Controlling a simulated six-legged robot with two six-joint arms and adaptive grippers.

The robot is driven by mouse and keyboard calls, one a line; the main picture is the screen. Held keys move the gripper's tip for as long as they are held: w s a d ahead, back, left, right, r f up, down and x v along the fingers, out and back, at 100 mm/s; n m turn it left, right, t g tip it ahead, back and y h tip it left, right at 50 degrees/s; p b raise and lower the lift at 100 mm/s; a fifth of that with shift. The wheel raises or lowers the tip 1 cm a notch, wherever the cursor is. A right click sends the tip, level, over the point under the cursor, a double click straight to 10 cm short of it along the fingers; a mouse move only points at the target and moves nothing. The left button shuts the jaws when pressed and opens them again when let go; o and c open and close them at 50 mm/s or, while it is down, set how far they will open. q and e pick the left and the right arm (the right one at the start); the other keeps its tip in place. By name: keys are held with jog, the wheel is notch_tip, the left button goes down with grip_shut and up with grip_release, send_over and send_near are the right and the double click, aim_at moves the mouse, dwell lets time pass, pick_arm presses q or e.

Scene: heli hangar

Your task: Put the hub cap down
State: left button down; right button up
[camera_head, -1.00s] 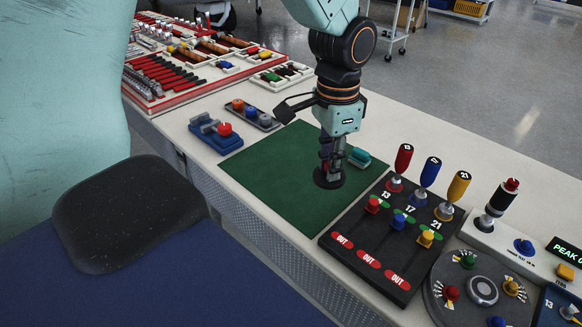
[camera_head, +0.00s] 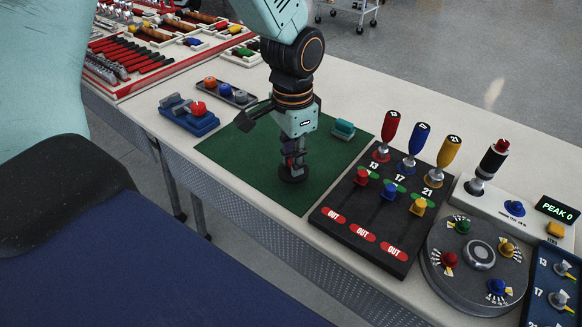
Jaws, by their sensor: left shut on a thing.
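My left gripper (camera_head: 294,160) points straight down over the green mat (camera_head: 236,150), in the middle of the head view. It is shut on the hub cap (camera_head: 294,174), a small dark round piece at its fingertips. The hub cap is low over the mat or touching it; I cannot tell which. The gripper hides part of its top. My right gripper is not in view.
A teal block (camera_head: 343,129) lies at the mat's far right edge. A blue fixture with a red knob (camera_head: 190,114) stands left of the mat. A black board with coloured handles (camera_head: 385,205) stands to the right. The mat's left part is bare.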

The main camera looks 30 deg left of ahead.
pick_arm(q)
jog(key=shift+f, duration=0.9)
jog(key=shift+d+f+b, duration=0.15)
jog(key=shift+f+b, duration=0.15)
jog(key=shift+w+d+r, duration=0.1)
jog(key=shift+w+d, duration=0.1)
jog(key=shift+s+a, duration=0.2)
jog(key=shift+a, duration=0.1)
jog(key=c, duration=1.6)
grip_release()
jog(key=o, duration=0.4)
jog(key=shift+w+d, duration=0.15)
jog(key=shift+d, duration=0.05)
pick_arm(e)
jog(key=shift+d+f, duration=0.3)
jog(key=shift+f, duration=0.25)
pick_arm(q)
jog(key=shift+a, duration=0.2)
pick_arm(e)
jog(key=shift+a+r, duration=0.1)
